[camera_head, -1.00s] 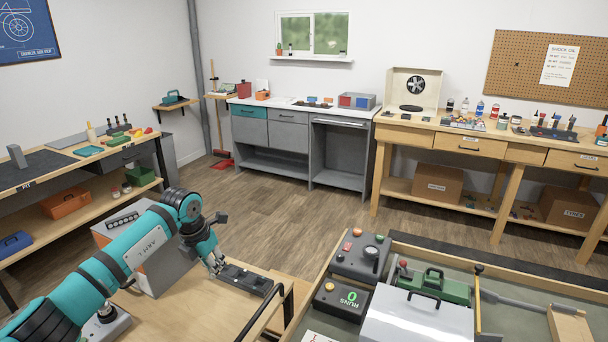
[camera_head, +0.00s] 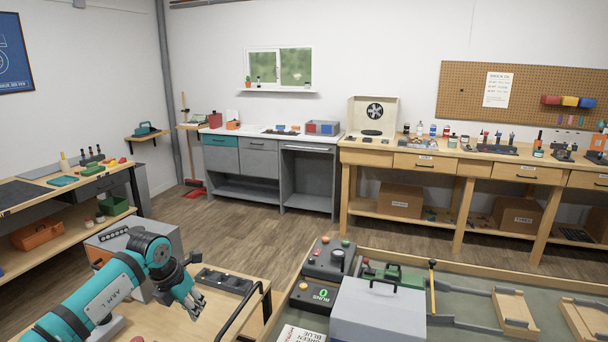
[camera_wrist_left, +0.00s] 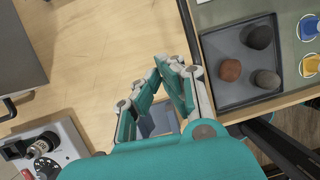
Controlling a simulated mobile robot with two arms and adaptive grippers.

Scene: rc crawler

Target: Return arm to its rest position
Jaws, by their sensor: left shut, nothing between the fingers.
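My left arm, teal and marked ARM L, comes in from the lower left of the head view. Its gripper (camera_head: 197,303) hangs above the wooden bench top (camera_head: 165,322), just in front of a dark compartment tray (camera_head: 222,280). In the left wrist view the gripper (camera_wrist_left: 165,72) shows from behind, its fingers together with nothing between them. My right gripper is in neither view.
A black tray (camera_wrist_left: 222,60) with three round stones lies beside the gripper in the wrist view. A grey box (camera_head: 160,240) stands behind the arm. A framed table (camera_head: 455,303) with a control box (camera_head: 330,262) and a silver case (camera_head: 375,310) is to the right. Open floor lies beyond.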

